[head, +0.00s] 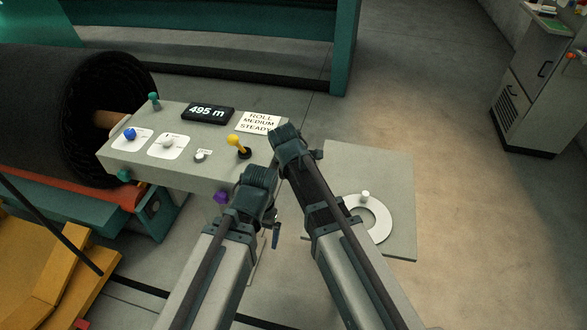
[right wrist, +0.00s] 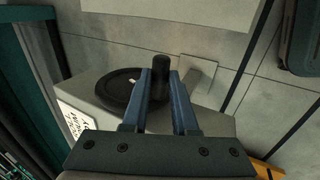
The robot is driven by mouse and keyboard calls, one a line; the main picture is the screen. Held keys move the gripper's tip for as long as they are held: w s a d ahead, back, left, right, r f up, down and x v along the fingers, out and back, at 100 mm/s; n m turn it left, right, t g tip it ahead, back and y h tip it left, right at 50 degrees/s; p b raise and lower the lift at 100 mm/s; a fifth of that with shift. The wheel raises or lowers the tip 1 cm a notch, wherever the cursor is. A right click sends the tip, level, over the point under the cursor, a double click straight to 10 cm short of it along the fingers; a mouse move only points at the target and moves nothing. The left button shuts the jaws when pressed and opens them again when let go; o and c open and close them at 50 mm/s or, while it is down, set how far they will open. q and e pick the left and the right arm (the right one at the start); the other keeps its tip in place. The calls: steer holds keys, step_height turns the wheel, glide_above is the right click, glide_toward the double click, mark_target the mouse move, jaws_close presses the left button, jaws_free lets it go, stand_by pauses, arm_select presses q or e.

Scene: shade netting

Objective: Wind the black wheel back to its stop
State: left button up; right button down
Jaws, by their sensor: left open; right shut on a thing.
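The black wheel (right wrist: 118,92) shows in the right wrist view as a flat dark disc on the grey console, with a small pale mark on it. A dark upright handle (right wrist: 161,64) stands at its rim. My right gripper (right wrist: 161,76) has its two blue fingers shut on this handle. In the head view the wheel is hidden behind my arms, and my right gripper (head: 287,140) is over the console's right end. My left gripper (head: 261,180) is open in front of the console's front right edge, with nothing seen in it.
The console (head: 215,180) carries a display (head: 208,113) reading 495 m, a card (head: 259,121) reading ROLL MEDIUM STEADY, a yellow lever (head: 237,141) and a blue knob (head: 130,133). A purple knob (head: 221,197) is on its front. A grey plate (head: 395,180) with a white ring (head: 382,226) lies right.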

stand_by(0.5)
steer(key=c, duration=0.7)
jaws_free()
steer(key=p+v, duration=1.2)
steer(key=v, duration=0.1)
steer(key=shift+s+r, duration=0.25)
steer(key=shift+s, duration=0.05)
